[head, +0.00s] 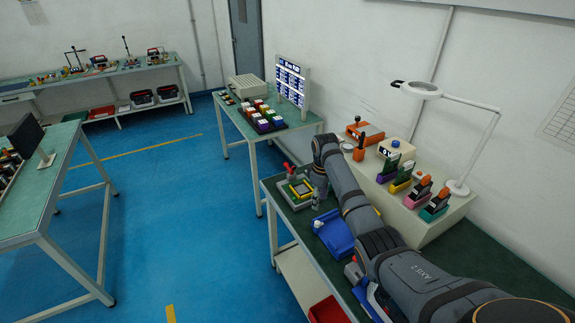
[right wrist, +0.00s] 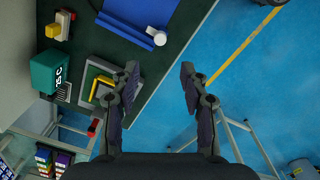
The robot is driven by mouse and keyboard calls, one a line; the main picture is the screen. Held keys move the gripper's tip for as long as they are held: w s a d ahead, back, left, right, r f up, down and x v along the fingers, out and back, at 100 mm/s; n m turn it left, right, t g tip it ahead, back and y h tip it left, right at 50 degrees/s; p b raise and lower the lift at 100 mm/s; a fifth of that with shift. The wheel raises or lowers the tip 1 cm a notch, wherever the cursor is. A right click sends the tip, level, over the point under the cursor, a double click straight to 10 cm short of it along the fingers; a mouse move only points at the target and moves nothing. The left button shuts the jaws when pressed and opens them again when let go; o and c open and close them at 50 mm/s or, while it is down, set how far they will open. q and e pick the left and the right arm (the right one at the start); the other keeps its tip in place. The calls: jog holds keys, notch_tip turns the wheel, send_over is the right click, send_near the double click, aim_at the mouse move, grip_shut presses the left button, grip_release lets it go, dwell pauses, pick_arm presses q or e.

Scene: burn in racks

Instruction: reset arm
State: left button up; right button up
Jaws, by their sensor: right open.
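My right arm reaches in from the lower right of the head view, over the green-topped bench (head: 300,232). My right gripper (head: 319,198) points down near the bench's left edge, beside the grey and yellow fixture (head: 297,191). In the right wrist view my right gripper (right wrist: 158,78) is open, with nothing between its fingers. There the left finger overlaps the fixture (right wrist: 97,80), and the right finger is over blue floor. My left gripper is not in view.
A blue tray (head: 334,236) lies on the bench near my arm. A cream stand (head: 412,212) with colourful devices and a white lamp (head: 424,90) stand behind. Another table (head: 233,115) with coloured blocks is farther back. Blue floor left of the bench is clear.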

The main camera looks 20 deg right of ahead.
jog(key=s+a+f+m+t, duration=0.1)
jog(key=s+a+f, duration=0.25)
jog(key=s, duration=0.25)
jog(key=s+a+f+m, duration=0.1)
jog(key=s+a+f, duration=0.2)
jog(key=s+f, duration=0.25)
jog(key=s+a+r+m+t, duration=0.1)
jog(key=s+a+r+m, duration=0.15)
jog(key=s, duration=0.55)
jog(key=s+a+r+m+t, duration=0.15)
jog(key=s+a, duration=0.25)
jog(key=s, duration=0.5)
notch_tip(320, 180, down, 25)
jog(key=s+d+g+b, duration=0.1)
jog(key=s+d, duration=0.1)
jog(key=d, duration=0.1)
jog(key=s+d+f+g+b, duration=0.1)
jog(key=s+f, duration=1.7)
jog(key=s, duration=0.1)
jog(key=shift+f, duration=0.35)
